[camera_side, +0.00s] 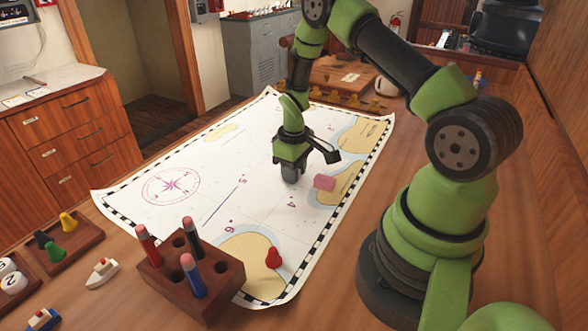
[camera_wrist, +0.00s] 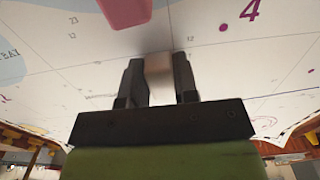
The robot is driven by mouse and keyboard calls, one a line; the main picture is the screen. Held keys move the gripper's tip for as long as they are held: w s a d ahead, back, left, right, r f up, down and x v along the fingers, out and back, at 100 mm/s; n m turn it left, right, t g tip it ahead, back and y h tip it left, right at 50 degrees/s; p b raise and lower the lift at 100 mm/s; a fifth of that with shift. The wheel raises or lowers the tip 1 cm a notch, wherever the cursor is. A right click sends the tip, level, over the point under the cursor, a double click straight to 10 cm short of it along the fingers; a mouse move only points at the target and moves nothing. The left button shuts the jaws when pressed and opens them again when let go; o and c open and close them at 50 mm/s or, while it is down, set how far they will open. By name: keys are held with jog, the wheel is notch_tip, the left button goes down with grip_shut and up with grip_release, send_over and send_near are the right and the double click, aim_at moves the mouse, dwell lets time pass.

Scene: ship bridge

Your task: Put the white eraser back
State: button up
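My gripper (camera_side: 290,172) points down, low over the right half of the chart. In the wrist view its two dark fingers (camera_wrist: 159,82) stand on either side of a pale block, the white eraser (camera_wrist: 158,68), and appear to touch both its sides. Much of the eraser is hidden by the fingers, and in the side view I cannot make it out clearly. A pink block (camera_side: 325,182) lies on the chart just right of my gripper; it also shows at the top of the wrist view (camera_wrist: 126,10).
The chart (camera_side: 200,170) covers the table's middle. A wooden holder (camera_side: 218,288) with red, black and blue markers and some empty holes stands at the front. A red pawn (camera_side: 273,258) stands near it. A tray of pawns (camera_side: 75,247) and toy boats (camera_side: 103,272) are at left.

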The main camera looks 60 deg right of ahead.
jog(key=o, duration=0.4)
jog(key=shift+r, duration=0.1)
jog(key=s+a+r+m+t, duration=0.15)
jog(key=a+r, duration=0.25)
jog(key=r, duration=0.9)
jog(key=s+a+r+t, duration=0.2)
jog(key=a+r, duration=0.2)
jog(key=r, duration=0.8)
jog(key=s+a+r+t, duration=0.1)
jog(key=s+a+r, duration=0.1)
jog(key=s, duration=0.2)
jog(key=s+a+r+m+t+y, duration=0.1)
jog(key=s+a+r, duration=0.1)
jog(key=s+a, duration=0.1)
jog(key=s+a+r+m+t+y, duration=0.1)
jog(key=s+a, duration=0.2)
jog(key=s, duration=0.1)
jog(key=shift+s+a+r+m+t, duration=0.25)
jog(key=shift+s+r+t, duration=0.1)
jog(key=shift+s+r, duration=0.05)
